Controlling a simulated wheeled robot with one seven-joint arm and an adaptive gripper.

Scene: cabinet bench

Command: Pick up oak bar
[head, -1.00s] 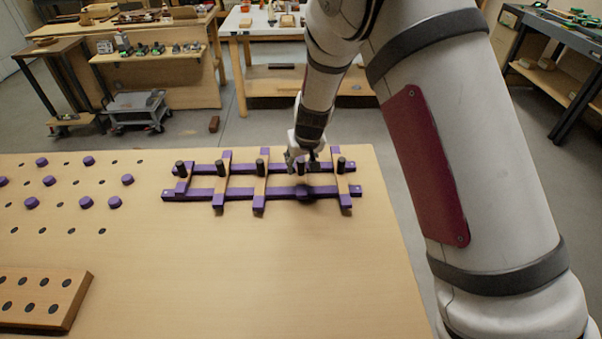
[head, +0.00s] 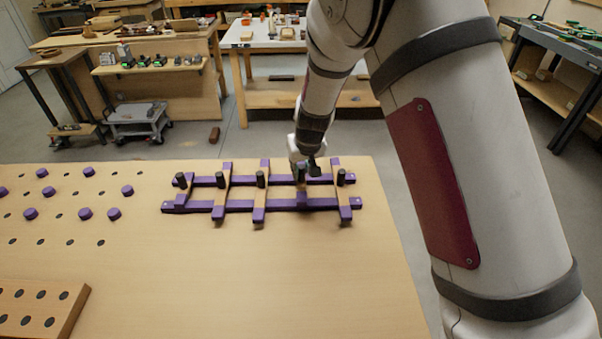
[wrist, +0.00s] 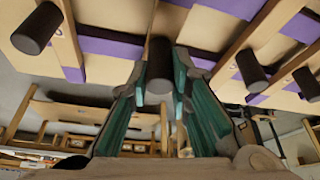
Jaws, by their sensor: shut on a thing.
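Several oak bars with purple ends, such as one (head: 260,193) at mid-frame, lie across two long purple rails (head: 275,205) on the bench. Most carry an upright dark peg, like this one (head: 341,177). My gripper (head: 302,172) is over the fourth position from the left in the head view. In the wrist view the teal fingers (wrist: 158,88) are shut on both sides of a dark peg (wrist: 158,60). A purple piece (head: 302,197) shows below my gripper. The wood under the held peg is largely hidden, and I cannot tell whether it is off the rails.
Several purple caps (head: 85,213) and dark holes lie at left on the bench. A drilled wooden block (head: 40,308) stands at front left. The front middle of the bench (head: 270,285) is clear. Neighbouring pegs stand close on both sides.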

